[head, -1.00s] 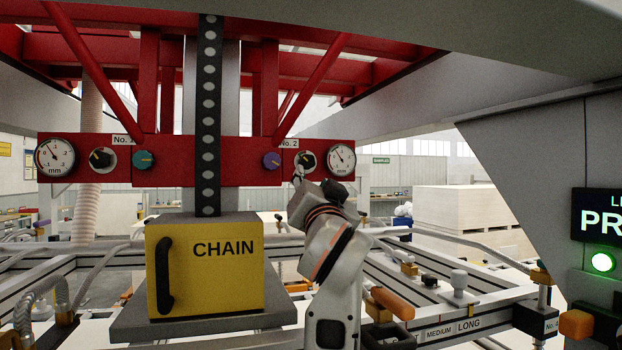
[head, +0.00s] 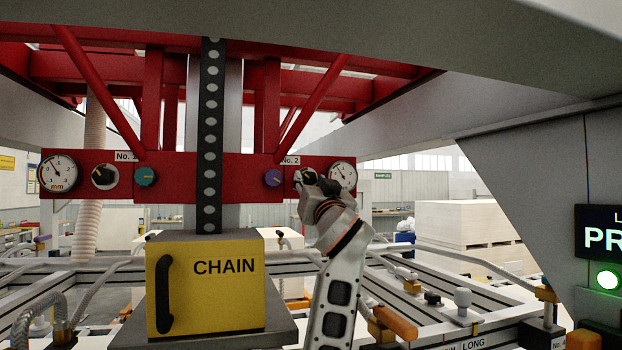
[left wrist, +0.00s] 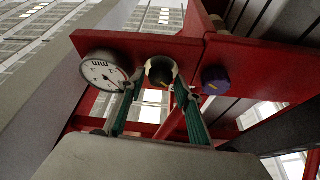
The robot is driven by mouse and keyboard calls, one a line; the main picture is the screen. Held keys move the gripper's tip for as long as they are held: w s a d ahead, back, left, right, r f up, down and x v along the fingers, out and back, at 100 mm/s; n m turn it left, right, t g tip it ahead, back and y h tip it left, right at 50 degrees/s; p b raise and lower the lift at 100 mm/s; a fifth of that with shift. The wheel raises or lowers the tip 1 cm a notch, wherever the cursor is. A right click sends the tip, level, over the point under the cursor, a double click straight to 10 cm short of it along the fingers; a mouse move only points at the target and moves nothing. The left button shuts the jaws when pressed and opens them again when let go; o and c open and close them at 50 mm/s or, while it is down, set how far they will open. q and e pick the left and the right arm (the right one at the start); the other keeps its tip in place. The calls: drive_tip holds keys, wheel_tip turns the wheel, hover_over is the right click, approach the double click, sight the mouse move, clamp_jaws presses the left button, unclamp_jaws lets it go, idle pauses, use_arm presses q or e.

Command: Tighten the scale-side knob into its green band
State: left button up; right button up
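The No. 2 knob (head: 305,176), black on a pale round plate, sits on the red crossbar beside the right-hand gauge (head: 343,175). No green band can be made out. My right gripper is not in view.
A purple knob (head: 272,178) is left of the No. 2 knob. A teal knob (head: 145,176) and the No. 1 knob (head: 105,176) are further left. The yellow CHAIN box (head: 205,300) stands below the crossbar. A green lamp (head: 607,280) glows at right.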

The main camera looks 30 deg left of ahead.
use_arm(q)
drive_tip(key=shift+w+a, duration=0.1)
drive_tip(key=shift+a, duration=0.1)
drive_tip(key=shift+c, duration=0.3)
drive_tip(key=c, duration=0.7)
drive_tip(key=shift+r+m+t+h, duration=0.1)
drive_tip(key=shift+m+t+h, duration=0.45)
drive_tip(key=shift+m, duration=1.05)
drive_tip(key=shift+c, duration=0.2)
drive_tip(key=o, duration=0.8)
